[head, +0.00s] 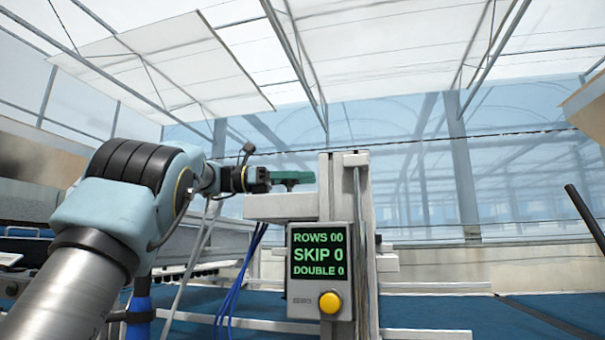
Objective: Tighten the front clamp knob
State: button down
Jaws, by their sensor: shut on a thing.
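My gripper (268,180) is at the end of my arm, left of the upright post of the seeder, at about the height of the post's upper part. It is shut on a green piece (293,177) that reaches right toward the post, above a pale horizontal beam (283,207). A small dark stub shows under the green piece. The view is too small to tell whether the green piece is the front clamp knob itself, or whether it touches the post.
A grey panel (297,296) on the post (338,185) reads ROWS 00, SKIP 0, DOUBLE 0, with a yellow button (330,302) below. Blue cables (237,285) hang left of it. A dark bar (584,216) slants at the right. Blue surfaces (430,312) extend behind.

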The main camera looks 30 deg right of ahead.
jog(key=shift+s+a+m+g+y+p, duration=0.1)
jog(key=shift+m+g+y+p, duration=0.15)
jog(key=shift+m+g+y, duration=0.25)
jog(key=shift+s+a+m+g+y+p, duration=0.1)
jog(key=shift+m+g+y+p, duration=0.15)
jog(key=shift+m+g+y, duration=0.25)
jog(key=shift+g, duration=0.3)
jog(key=shift+c, duration=1.5)
grip_release()
jog(key=v, duration=0.7)
jog(key=shift+w+a+p, duration=0.15)
jog(key=shift+a+p, duration=0.05)
jog(key=shift+p, duration=0.25)
